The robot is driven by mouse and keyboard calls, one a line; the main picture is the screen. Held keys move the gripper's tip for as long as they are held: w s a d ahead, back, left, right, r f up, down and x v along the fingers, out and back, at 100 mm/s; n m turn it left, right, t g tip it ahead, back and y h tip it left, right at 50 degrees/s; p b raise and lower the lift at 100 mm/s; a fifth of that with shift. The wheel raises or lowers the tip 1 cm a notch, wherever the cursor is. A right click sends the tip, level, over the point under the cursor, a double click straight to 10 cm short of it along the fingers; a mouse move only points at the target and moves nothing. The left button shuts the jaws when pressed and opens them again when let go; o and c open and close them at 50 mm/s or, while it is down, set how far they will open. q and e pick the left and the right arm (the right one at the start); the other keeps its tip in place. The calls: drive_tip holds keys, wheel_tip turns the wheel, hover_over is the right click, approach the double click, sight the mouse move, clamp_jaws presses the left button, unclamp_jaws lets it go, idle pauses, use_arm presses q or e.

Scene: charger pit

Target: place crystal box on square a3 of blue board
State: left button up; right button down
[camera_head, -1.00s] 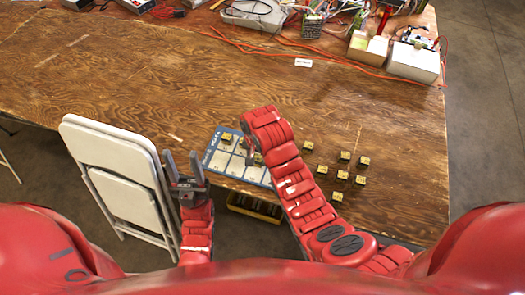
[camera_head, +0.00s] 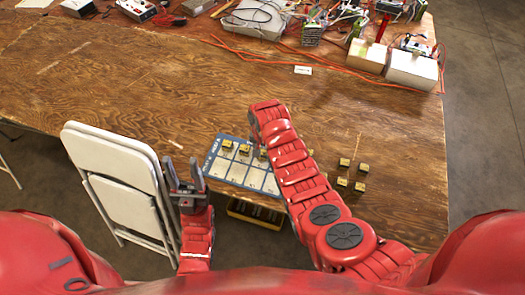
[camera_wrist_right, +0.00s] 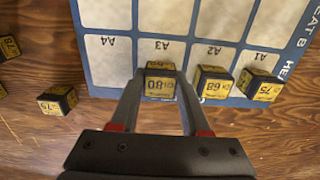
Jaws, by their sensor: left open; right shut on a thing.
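The crystal box (camera_wrist_right: 161,86), black with a yellow label reading 80, is between the fingers of my right gripper (camera_wrist_right: 158,82), which is shut on it. It overlaps the near part of square A3 (camera_wrist_right: 163,48) in the wrist view; whether it touches the board is unclear. The blue board (camera_head: 213,157) with pale squares lies at the table's near edge. Two similar boxes stand on it, one at A2 (camera_wrist_right: 213,81) and one at A1 (camera_wrist_right: 260,87). In the head view my right arm hides its gripper. My left gripper (camera_head: 184,168) is open and empty, left of the board.
Several loose boxes lie on the table right of my right arm, one here (camera_head: 344,162); another (camera_wrist_right: 58,99) lies off the board near A4. A white folding chair (camera_head: 110,160) stands at left. Electronics and orange cables fill the far edge.

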drive_tip(key=shift+f, duration=0.2)
drive_tip(key=shift+f, duration=0.2)
drive_tip(key=shift+c, duration=1.9)
unclamp_jaws()
